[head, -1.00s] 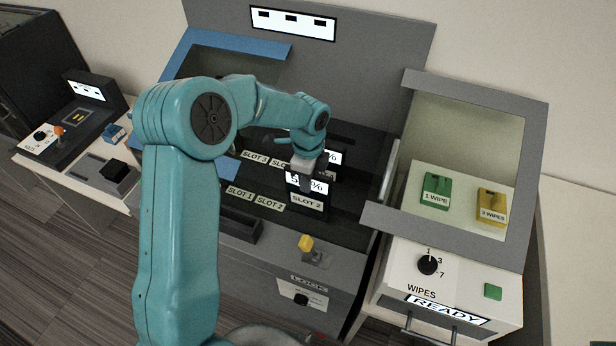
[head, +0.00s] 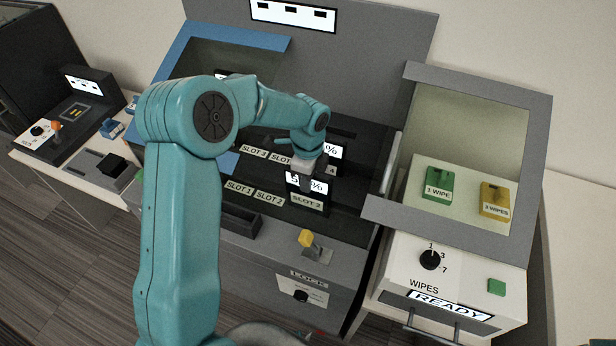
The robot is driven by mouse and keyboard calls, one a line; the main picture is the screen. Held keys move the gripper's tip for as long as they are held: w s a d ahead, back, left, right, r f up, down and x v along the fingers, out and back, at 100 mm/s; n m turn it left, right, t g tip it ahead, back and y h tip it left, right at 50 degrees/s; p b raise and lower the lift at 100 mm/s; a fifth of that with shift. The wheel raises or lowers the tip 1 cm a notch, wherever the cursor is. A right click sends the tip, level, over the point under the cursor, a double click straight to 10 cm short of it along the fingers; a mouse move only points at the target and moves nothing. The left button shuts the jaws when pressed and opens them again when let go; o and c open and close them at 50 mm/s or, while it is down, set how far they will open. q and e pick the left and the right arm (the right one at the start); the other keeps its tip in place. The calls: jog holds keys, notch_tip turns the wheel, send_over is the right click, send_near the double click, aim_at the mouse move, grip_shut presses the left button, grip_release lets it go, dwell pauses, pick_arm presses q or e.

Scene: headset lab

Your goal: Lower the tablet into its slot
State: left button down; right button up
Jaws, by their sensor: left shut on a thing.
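My left gripper (head: 308,172) is shut on the tablet (head: 306,200), at its top edge. The tablet is dark and upright, with a lit percent display and a "SLOT 2" label on its face. It is over the dark slot bay, to the right of the bay's "SLOT 2" label (head: 269,198). Part of the display is hidden by my gripper, and I cannot tell whether the tablet's lower edge is in a slot. Another lit percent display (head: 333,151) stands behind, partly covered. My right gripper is not in view.
A yellow-topped lever (head: 306,238) and a lock panel (head: 302,290) are at the bay's front. A wipes cabinet (head: 450,265) reading "READY" stands at the right, holding a green box (head: 438,184) and a yellow box (head: 494,198). A control desk (head: 75,130) is at the left.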

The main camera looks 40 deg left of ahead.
pick_arm(q)
jog(key=shift+f+b, duration=0.95)
jog(key=shift+f, duration=0.45)
jog(key=c, duration=0.8)
grip_release()
jog(key=shift+c, duration=0.2)
notch_tip(320, 180, up, 16)
jog(key=shift+r+p, duration=0.2)
jog(key=shift+p, duration=0.2)
